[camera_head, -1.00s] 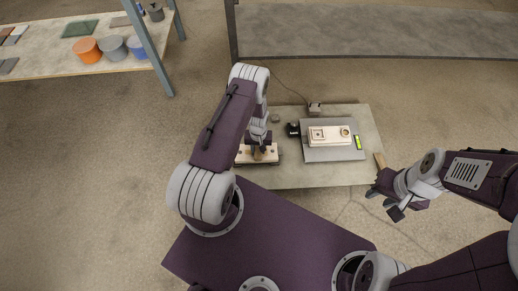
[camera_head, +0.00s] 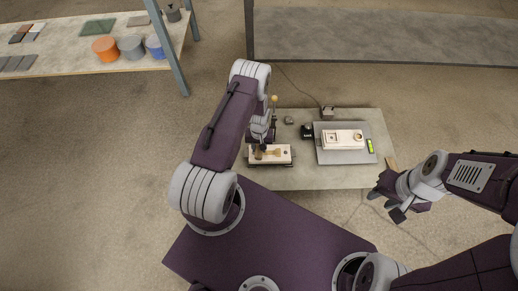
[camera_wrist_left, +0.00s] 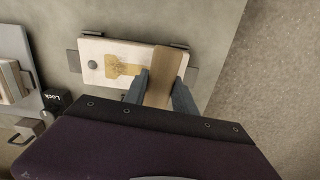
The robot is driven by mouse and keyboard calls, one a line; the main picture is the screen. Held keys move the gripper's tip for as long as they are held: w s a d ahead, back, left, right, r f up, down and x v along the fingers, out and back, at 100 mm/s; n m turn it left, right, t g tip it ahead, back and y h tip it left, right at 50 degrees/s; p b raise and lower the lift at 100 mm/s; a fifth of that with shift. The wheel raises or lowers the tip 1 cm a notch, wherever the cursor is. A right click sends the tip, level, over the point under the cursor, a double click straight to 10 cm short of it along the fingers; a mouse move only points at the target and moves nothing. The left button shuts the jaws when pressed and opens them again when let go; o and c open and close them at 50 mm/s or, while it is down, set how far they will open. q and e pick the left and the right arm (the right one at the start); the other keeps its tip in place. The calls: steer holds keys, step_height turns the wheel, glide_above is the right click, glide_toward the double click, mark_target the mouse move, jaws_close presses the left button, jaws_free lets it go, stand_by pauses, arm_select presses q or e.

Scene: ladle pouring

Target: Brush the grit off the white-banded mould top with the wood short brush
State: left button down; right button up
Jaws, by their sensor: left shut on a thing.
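A pale mould half (camera_head: 285,153) lies on the left part of the low table. In the left wrist view it (camera_wrist_left: 92,47) shows a round stud and a tan, keyhole-shaped patch (camera_wrist_left: 122,66) with dark specks at one end. I cannot make out a white band. My left gripper (camera_wrist_left: 160,92) is shut on the wood short brush (camera_wrist_left: 165,65), which is over the mould's right part; I cannot tell whether its bristles touch. My left gripper (camera_head: 262,144) also shows in the head view. My right gripper (camera_head: 385,203) is open and empty, off the table's right edge.
Another pale mould (camera_head: 343,138) sits on a grey plate (camera_head: 328,157) with a yellow-green level (camera_head: 370,146). A black block (camera_head: 307,131) marked "Lock" stands between the moulds. A knob-topped rod (camera_head: 274,99) rises behind my left gripper. A shelf (camera_head: 75,58) holds tubs.

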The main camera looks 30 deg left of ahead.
arm_select(q)
steer(key=shift+r+p, duration=1.75)
steer(key=shift+r, duration=0.75)
